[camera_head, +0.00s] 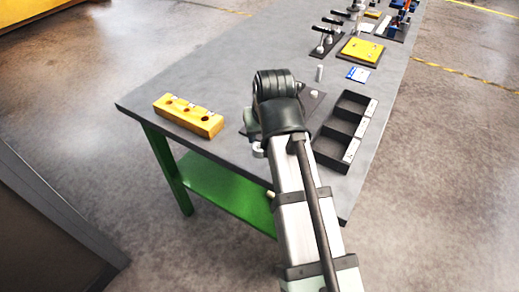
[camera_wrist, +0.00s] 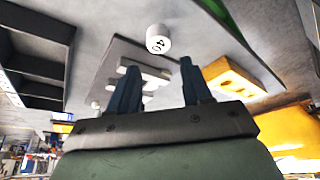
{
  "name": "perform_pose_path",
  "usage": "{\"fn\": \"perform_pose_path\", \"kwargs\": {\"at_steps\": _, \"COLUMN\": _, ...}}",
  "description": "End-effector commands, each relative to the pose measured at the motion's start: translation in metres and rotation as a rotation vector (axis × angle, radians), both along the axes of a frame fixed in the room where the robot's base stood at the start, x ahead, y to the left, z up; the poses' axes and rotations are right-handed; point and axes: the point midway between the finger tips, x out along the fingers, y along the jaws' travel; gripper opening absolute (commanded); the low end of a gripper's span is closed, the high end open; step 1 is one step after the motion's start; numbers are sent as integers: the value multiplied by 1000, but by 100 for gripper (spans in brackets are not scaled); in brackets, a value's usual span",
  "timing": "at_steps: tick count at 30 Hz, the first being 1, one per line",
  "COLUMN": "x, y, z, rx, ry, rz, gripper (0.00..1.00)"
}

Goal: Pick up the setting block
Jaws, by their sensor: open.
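No object is clearly marked as the setting block, and I cannot tell for sure which one it is. In the wrist view, pale bars (camera_wrist: 148,75) lie on a grey plate (camera_wrist: 112,52), partly hidden by my fingers. A white cylinder with dark marking on its top (camera_wrist: 158,39) stands beyond the fingertips, beside the plate. A yellow block with holes (camera_head: 188,115) sits on the bench at the left; it also shows at the right of the wrist view (camera_wrist: 232,76). My gripper (camera_wrist: 158,66) is open and empty, above the plate. My arm hides most of it in the head view.
A dark tray with several compartments (camera_head: 338,135) stands right of my arm. Farther back are a white cylinder (camera_head: 319,73), a blue-and-white card (camera_head: 358,74), a yellow plate (camera_head: 361,51) and toggle clamps (camera_head: 325,35). The grey bench (camera_head: 215,80) is clear at the back left.

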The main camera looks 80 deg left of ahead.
Motion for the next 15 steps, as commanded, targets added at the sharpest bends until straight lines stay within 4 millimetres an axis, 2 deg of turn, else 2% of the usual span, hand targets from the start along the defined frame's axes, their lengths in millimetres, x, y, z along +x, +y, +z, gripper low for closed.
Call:
{"fn": "perform_pose_path", "kwargs": {"at_steps": 6, "x": 0, "y": 12, "z": -28, "rx": -1, "ry": 0, "rz": 1, "gripper": 49}}
{"fn": "perform_pose_path", "kwargs": {"at_steps": 15, "x": 0, "y": 17, "z": -41, "rx": 0, "ry": -1, "rz": 1, "gripper": 49}}
